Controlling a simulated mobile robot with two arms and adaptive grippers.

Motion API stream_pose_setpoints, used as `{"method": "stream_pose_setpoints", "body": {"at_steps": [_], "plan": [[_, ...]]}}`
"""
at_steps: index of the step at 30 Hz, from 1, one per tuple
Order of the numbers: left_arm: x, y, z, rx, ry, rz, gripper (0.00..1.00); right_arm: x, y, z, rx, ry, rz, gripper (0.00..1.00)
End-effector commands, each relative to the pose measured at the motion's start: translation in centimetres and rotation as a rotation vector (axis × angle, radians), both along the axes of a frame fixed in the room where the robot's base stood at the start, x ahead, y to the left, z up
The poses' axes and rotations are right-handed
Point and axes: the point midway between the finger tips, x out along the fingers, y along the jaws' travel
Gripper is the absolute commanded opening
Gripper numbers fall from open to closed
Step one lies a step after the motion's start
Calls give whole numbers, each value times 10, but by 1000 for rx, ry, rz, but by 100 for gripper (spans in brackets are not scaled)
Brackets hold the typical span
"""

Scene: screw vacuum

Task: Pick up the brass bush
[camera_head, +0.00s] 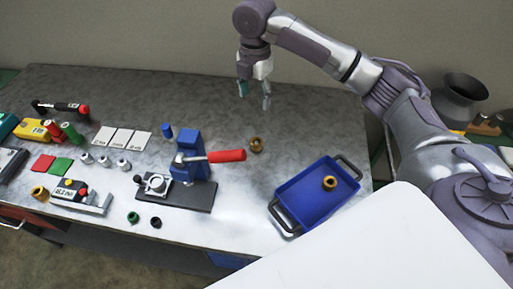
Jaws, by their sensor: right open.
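A small brass piece (256,145) stands on the grey table to the right of the red-handled press. A brass ring (330,182) with a hole in its middle lies in the blue tray (290,203). Another yellowish brass ring (40,193) lies at the far left; I cannot tell which of these is the bush. My right gripper (255,94) hangs fingers down over the back of the table. Its fingers are apart, with nothing between them. In the picture it is above the brass piece beside the press and clear of it. My left gripper does not show.
The blue press (188,155) with its red handle (227,156) stands left of the brass piece. Small parts, white cards (122,138) and a gauge block (78,193) crowd the table's left side. A white surface (390,250) covers the lower right. The back middle is clear.

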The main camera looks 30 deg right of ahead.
Motion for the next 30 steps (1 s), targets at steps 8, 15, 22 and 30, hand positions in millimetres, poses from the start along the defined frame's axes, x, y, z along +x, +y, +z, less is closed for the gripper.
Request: {"method": "stream_pose_setpoints", "body": {"at_steps": [8,15,22,30], "plan": [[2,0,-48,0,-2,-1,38,0,0,-48,0,0,0,67],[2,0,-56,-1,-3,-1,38,0,0,-68,-2,4,-1,67],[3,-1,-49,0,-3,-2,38,-1,-1,-111,-1,5,-2,67],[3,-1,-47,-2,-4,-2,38,0,-1,-142,-1,2,-1,67]]}}
